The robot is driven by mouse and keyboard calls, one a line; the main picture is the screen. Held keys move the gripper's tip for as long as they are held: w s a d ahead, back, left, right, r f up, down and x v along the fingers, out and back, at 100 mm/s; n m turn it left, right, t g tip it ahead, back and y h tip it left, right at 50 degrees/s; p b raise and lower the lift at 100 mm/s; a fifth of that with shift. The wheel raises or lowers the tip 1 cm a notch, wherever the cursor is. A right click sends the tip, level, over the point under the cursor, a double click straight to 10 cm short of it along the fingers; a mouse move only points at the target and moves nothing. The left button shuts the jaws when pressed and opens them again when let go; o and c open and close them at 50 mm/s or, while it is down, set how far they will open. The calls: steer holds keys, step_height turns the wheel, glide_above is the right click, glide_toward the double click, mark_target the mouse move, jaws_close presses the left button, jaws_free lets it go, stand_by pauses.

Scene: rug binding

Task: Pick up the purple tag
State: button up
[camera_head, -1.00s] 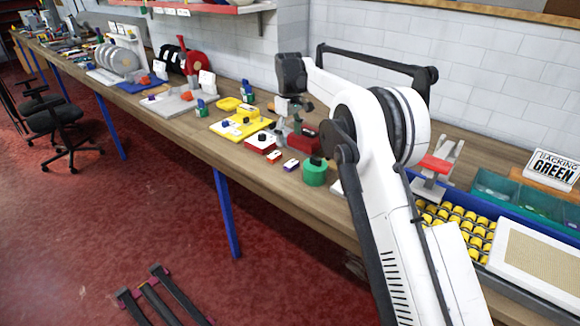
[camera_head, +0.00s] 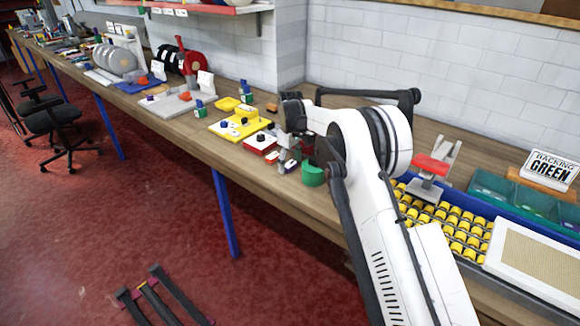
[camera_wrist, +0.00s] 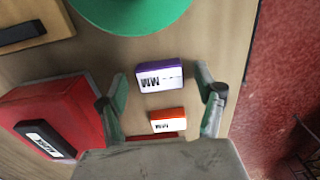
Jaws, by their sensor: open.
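The purple tag (camera_wrist: 160,77) is a small block with a white face marked "MM", lying on the wooden bench in the wrist view. In the head view the purple tag (camera_head: 289,166) shows only in part below my gripper. My gripper (camera_wrist: 163,92) is open, one finger to each side of the purple tag and apart from it. In the head view my gripper (camera_head: 288,157) is low over the bench, between the red block and the green cylinder. The grip of the fingers' height against the tag is hard to tell.
An orange tag (camera_wrist: 168,120) lies close beside the purple one. A red block (camera_wrist: 55,118) is near the left finger, and a green cylinder (camera_wrist: 130,12) is just beyond. The bench edge and red floor (camera_wrist: 284,60) lie to the right.

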steer(key=shift+f, duration=0.2)
steer(key=shift+c, duration=0.3)
steer(key=c, duration=1)
steer(key=shift+o, duration=0.2)
steer(key=shift+r, duration=0.1)
